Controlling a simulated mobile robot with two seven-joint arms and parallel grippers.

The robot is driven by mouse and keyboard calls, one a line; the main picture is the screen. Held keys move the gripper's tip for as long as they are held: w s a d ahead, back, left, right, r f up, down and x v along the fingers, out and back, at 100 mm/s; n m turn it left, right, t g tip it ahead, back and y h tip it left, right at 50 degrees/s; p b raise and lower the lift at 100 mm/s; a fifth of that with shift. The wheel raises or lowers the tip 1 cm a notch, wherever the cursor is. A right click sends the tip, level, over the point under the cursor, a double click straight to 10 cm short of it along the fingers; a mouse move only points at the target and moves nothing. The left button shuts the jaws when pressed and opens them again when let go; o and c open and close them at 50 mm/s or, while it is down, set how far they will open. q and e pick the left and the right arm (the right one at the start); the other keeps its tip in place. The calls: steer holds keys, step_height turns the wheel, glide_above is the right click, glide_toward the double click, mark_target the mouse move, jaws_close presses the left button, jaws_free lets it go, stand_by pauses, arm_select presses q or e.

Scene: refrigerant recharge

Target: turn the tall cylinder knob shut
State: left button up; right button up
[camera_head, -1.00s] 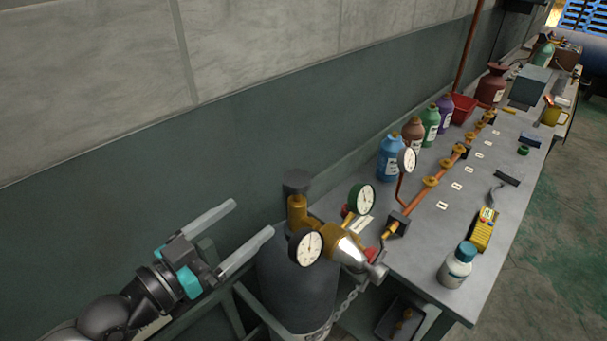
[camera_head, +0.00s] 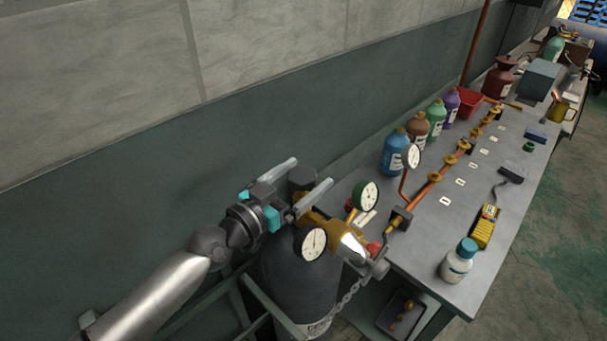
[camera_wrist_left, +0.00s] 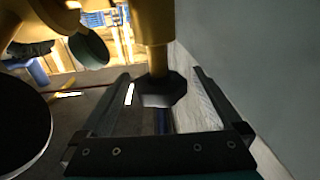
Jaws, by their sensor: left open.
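The tall cylinder (camera_head: 297,275) is dark grey and stands upright in a frame at the left end of the bench. Its dark knob (camera_head: 301,180) sits on top of the brass valve; in the left wrist view the knob (camera_wrist_left: 160,91) is a dark faceted piece on a brass stem. My left gripper (camera_head: 312,172) is open, with its two pale fingers on either side of the knob. In the wrist view the knob shows between the fingers, and I cannot tell whether they touch it. My right gripper is not in view.
Two gauges, one black-rimmed (camera_head: 311,243) and one green-rimmed (camera_head: 365,195), sit close to the valve. The bench (camera_head: 424,262) carries a copper pipe with valves, several bottles, a yellow meter (camera_head: 485,227) and a white jar (camera_head: 458,262). The wall (camera_head: 130,190) is close behind.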

arm_select(q)
steer(key=shift+w+d, duration=0.1)
steer(key=c, duration=1.4)
steer(key=m+g+h+b, duration=0.1)
steer(key=b, duration=0.7)
steer(key=m+g+h+b, duration=0.1)
steer(key=g+h+b, duration=0.1)
steer(key=b, duration=0.7)
steer(key=shift+w+r+m, duration=0.15)
steer(key=shift+m, duration=0.25)
steer(key=shift+r+g+b, duration=0.15)
steer(key=shift+g+b, duration=0.15)
steer(key=shift+b, duration=0.5)
